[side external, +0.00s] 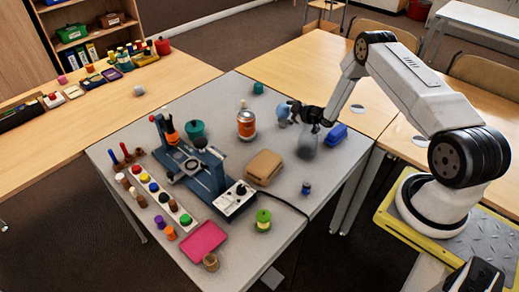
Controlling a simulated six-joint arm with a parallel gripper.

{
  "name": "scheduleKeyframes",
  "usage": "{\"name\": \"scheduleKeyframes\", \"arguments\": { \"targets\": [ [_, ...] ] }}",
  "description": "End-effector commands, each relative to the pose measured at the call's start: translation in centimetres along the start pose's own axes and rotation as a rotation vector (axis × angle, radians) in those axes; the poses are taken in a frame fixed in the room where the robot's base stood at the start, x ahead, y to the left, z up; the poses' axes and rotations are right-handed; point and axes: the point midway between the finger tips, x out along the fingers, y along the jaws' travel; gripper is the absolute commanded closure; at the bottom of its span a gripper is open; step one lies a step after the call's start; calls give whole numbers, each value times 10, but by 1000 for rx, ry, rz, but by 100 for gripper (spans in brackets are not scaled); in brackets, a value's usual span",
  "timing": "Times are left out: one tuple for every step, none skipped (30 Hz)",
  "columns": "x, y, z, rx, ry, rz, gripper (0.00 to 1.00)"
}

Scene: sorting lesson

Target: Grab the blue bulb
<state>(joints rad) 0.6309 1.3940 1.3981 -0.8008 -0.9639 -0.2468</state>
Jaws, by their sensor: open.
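A light blue rounded object (283,116), which looks like the blue bulb, stands on the grey table top right of the orange can. My gripper (294,110) reaches in from the right, low over the table, with its dark fingers right beside the bulb. The gripper is open. The fingers overlap the bulb's right side in this view, and I cannot tell whether they touch it or are around it.
A greyish, blurred upright shape (307,143) stands just below the gripper. A brown box (263,167) and a blue machine (205,172) fill the middle. The table's right front corner is mostly clear.

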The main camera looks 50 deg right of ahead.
Motion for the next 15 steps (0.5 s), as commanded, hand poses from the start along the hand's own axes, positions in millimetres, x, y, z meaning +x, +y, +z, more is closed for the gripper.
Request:
{"name": "scheduleKeyframes", "arguments": {
  "targets": [
    [4, 0, 0, -1, 1, 0, 0],
    [7, 0, 0, -1, 1, -1, 0],
    [10, -1, 0, -1, 1, -1, 0],
    [12, -1, 0, -2, 1, -1, 0],
    [14, -1, 0, -2, 1, -1, 0],
    [16, 0, 0, -1, 1, -1, 0],
    [17, 0, 0, -1, 0, -1, 0],
    [19, 0, 0, -1, 0, -1, 0],
    [20, 0, 0, 0, 0, -1, 0],
    [21, 0, 0, 0, 0, -1, 0],
    [22, 0, 0, 0, 0, -1, 0],
    [22, 0, 0, 0, 0, -1, 0],
    [23, 0, 0, 0, 0, -1, 0],
    [23, 0, 0, 0, 0, 0, 0],
    [23, 0, 0, 0, 0, 0, 0]
  ]
}}
